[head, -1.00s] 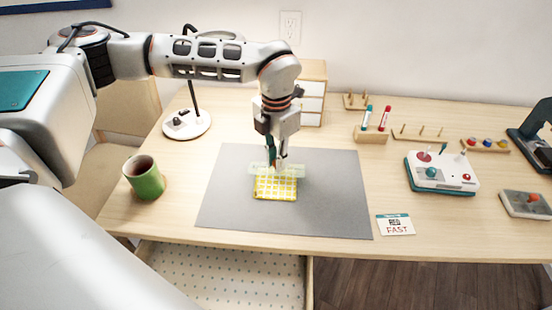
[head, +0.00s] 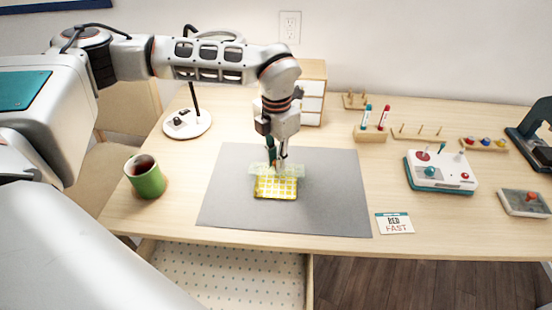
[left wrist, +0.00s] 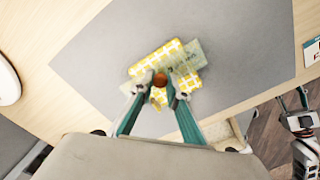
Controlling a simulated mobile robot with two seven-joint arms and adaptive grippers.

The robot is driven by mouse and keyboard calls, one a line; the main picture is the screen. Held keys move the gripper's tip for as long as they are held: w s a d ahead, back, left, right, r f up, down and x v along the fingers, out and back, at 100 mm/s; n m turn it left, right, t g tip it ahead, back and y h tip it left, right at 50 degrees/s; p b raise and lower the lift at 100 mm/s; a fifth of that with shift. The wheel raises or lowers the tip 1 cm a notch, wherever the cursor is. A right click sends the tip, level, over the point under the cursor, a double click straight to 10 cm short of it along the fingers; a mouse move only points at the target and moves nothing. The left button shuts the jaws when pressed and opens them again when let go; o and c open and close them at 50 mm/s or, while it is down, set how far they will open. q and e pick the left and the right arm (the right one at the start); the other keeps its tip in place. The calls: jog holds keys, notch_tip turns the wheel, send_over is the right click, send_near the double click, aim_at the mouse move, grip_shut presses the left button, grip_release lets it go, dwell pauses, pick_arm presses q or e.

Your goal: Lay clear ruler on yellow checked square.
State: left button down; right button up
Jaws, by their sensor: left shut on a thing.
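The clear ruler (head: 292,170) is a pale green, see-through strip. My left gripper (head: 277,168) is shut on it, at an orange-brown knob (left wrist: 160,79) between the fingertips in the left wrist view. The yellow checked square (head: 276,188) lies on the grey mat under the gripper. The ruler crosses the square's far part in the head view, and its end (left wrist: 196,53) sticks out past the square in the wrist view. I cannot tell whether they touch. My right gripper (left wrist: 293,101) shows small at the wrist view's right edge; its jaw state is unclear.
The grey mat (head: 335,195) is bare around the square. A green mug (head: 148,182) stands left, a lamp base (head: 187,124) behind it. A card (head: 395,223) lies right of the mat. A marker stand (head: 371,134) and joystick box (head: 440,172) stand further right.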

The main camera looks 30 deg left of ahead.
pick_arm(q)
jog(key=shift+f+p, duration=0.4)
jog(key=shift+p, duration=0.1)
pick_arm(e)
jog(key=shift+w+r, duration=0.35)
jog(key=shift+r, duration=0.4)
dwell(1.1)
pick_arm(q)
jog(key=shift+f, duration=0.6)
pick_arm(e)
jog(key=shift+r, duration=0.1)
dwell(0.7)
pick_arm(q)
jog(key=shift+f, duration=0.1)
pick_arm(e)
jog(key=shift+w+r, duration=0.1)
jog(key=shift+r, duration=0.15)
dwell(0.6)
pick_arm(q)
jog(key=c, duration=1.9)
grip_release()
pick_arm(e)
jog(key=shift+f, duration=0.15)
pick_arm(q)
notch_tip(320, 180, up, 12)
